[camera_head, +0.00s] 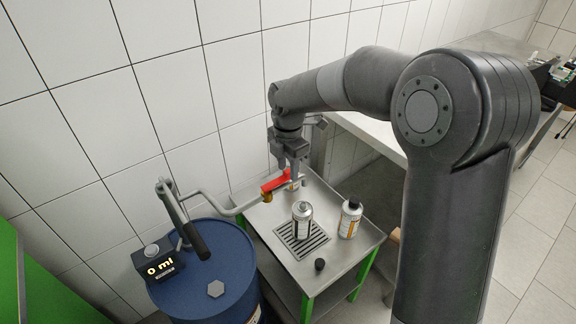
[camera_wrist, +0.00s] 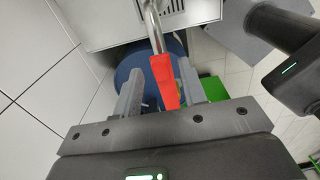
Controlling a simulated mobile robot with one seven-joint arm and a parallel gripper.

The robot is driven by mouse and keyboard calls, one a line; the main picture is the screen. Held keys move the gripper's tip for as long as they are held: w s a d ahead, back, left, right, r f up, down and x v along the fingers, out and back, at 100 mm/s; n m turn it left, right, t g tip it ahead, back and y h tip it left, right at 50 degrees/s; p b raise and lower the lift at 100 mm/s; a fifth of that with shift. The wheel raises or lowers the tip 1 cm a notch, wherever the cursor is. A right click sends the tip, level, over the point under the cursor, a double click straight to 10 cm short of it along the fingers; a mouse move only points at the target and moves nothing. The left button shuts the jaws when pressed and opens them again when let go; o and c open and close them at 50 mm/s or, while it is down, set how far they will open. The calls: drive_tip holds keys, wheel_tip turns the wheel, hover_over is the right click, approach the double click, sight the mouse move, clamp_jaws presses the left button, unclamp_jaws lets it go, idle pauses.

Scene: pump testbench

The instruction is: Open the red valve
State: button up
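The red valve handle (camera_head: 275,183) sits on the end of a bent metal pipe (camera_head: 225,207) that runs from the blue barrel to above the grey table. My gripper (camera_head: 289,170) is over the handle, pointing down, with its two fingers apart. In the wrist view the red handle (camera_wrist: 164,78) lies between the two fingers, with a gap visible on both sides. The handle's near end reaches close to the gripper's palm in that view. Whether a finger touches the handle cannot be told.
The blue barrel (camera_head: 215,262) carries a hand pump and a display (camera_head: 160,268) reading 0 ml. An open bottle (camera_head: 302,222) stands on the table's drain grate. Another bottle (camera_head: 350,218) and a black cap (camera_head: 319,264) are beside it. A tiled wall is close behind.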

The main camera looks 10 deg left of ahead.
sight(288, 170)
drive_tip(key=shift+r, duration=0.1)
wheel_tip(288, 170, up, 11)
drive_tip(key=shift+f, duration=0.2)
idle(0.5)
drive_tip(key=s+d+r+m+t, duration=0.2)
drive_tip(key=s+d+m+t, duration=0.3)
drive_tip(key=s+d+m, duration=1.9)
drive_tip(key=s+m, duration=0.1)
drive_tip(key=m, duration=0.2)
drive_tip(key=shift+t, duration=0.3)
drive_tip(key=shift+c, duration=0.6)
